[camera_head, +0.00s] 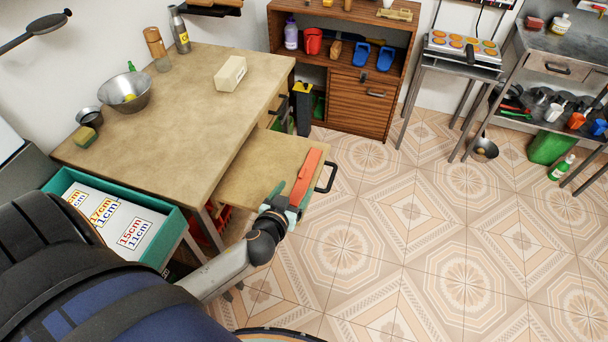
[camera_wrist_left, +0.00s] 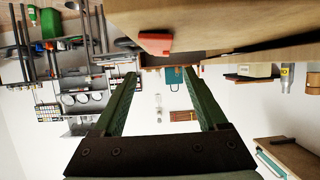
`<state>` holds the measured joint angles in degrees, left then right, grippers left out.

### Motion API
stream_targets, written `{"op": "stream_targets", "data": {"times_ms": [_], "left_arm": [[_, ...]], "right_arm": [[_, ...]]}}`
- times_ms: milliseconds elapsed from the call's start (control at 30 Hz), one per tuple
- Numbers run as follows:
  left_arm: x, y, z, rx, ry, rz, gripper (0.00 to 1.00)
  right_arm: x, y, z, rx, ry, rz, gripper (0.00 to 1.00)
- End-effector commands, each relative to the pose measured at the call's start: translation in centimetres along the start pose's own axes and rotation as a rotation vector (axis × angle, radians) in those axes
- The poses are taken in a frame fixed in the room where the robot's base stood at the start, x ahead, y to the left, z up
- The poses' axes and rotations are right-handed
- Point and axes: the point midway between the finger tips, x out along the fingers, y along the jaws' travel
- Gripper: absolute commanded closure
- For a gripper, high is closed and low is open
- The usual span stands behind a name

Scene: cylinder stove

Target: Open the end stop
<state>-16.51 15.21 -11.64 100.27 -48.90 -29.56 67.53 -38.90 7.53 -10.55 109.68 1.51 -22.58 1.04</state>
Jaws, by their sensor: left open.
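The end stop appears to be the orange-red bar (camera_head: 307,172) lying along the outer end of the wooden pull-out board (camera_head: 250,170), beside a black handle (camera_head: 326,178). In the left wrist view, which is upside down, an orange-red piece (camera_wrist_left: 155,43) shows near the top, beyond the fingertips. My left gripper (camera_head: 288,192) is at the near end of the bar in the head view. Its dark green fingers stand apart with nothing between them in the left wrist view (camera_wrist_left: 160,78). Whether a finger touches the bar is unclear. My right gripper is out of view.
The worktable (camera_head: 175,105) stands left of the board, with a metal bowl (camera_head: 128,93) and a pale block (camera_head: 231,73) on it. A teal-edged drawer (camera_head: 172,226) is at the lower left. A wooden cabinet (camera_head: 361,105) stands behind. The tiled floor at right is mostly clear.

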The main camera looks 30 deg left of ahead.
Motion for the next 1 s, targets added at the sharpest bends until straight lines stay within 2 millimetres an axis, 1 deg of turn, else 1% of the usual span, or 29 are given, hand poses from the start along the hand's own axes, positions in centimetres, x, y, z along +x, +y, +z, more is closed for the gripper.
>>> {"op": "stream_targets", "data": {"times_ms": [33, 200, 400, 500, 700, 933, 967, 1000], "left_arm": [[1.1, 0.0, -0.1, 0.003, 0.002, 0.0, 0.25], [4.2, -0.1, -0.1, 0.002, 0.001, -0.001, 0.25], [7.0, 0.0, 0.0, 0.0, 0.0, 0.0, 0.25], [7.9, 0.0, 0.0, 0.001, 0.0, 0.0, 0.25], [8.7, 0.0, 0.0, -0.001, -0.001, 0.001, 0.25], [8.7, 0.0, 0.0, -0.001, -0.001, 0.001, 0.25], [8.7, 0.0, 0.0, -0.001, -0.001, 0.001, 0.26], [8.7, 0.0, 0.0, -0.001, -0.001, 0.001, 0.3]], "right_arm": [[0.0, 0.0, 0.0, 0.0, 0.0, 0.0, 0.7], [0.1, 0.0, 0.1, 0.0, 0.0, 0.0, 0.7], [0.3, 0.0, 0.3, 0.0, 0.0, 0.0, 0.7], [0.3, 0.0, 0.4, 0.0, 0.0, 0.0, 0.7], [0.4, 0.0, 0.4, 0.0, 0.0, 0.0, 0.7], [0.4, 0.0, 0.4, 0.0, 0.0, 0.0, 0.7], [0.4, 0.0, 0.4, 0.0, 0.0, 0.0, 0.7], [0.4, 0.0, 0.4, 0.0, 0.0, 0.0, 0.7]]}}
